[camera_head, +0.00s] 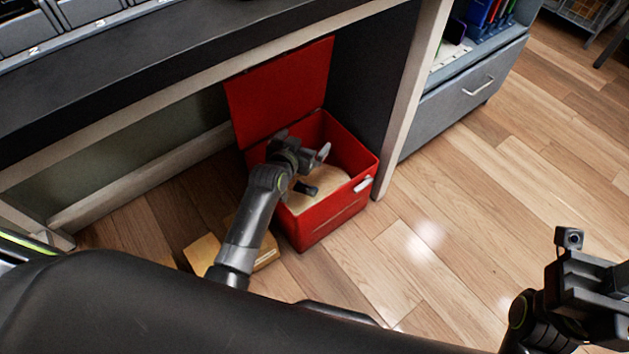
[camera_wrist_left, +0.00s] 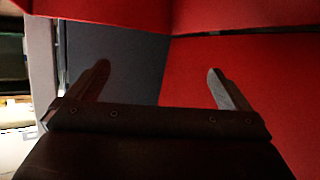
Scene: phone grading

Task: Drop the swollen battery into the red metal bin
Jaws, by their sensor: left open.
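The red metal bin (camera_head: 330,220) stands on the floor under the bench, its lid (camera_head: 283,90) swung up and back. A tan filling shows inside it. My left gripper (camera_head: 315,172) is over the open bin, with its fingers apart and nothing between them. In the left wrist view the two fingers (camera_wrist_left: 160,82) are spread, with the red bin wall (camera_wrist_left: 245,90) close in front and to the right. I see no swollen battery in either view; the arm hides part of the bin's inside. My right gripper (camera_head: 590,290) is at the lower right, and its fingertips are not clear.
A yellowish flat box (camera_head: 203,253) lies on the floor left of the bin, partly behind my left arm. The bench leg (camera_head: 408,95) stands right beside the bin. A grey drawer cabinet (camera_head: 455,105) is further right. Wooden floor (camera_head: 470,215) is clear at the right.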

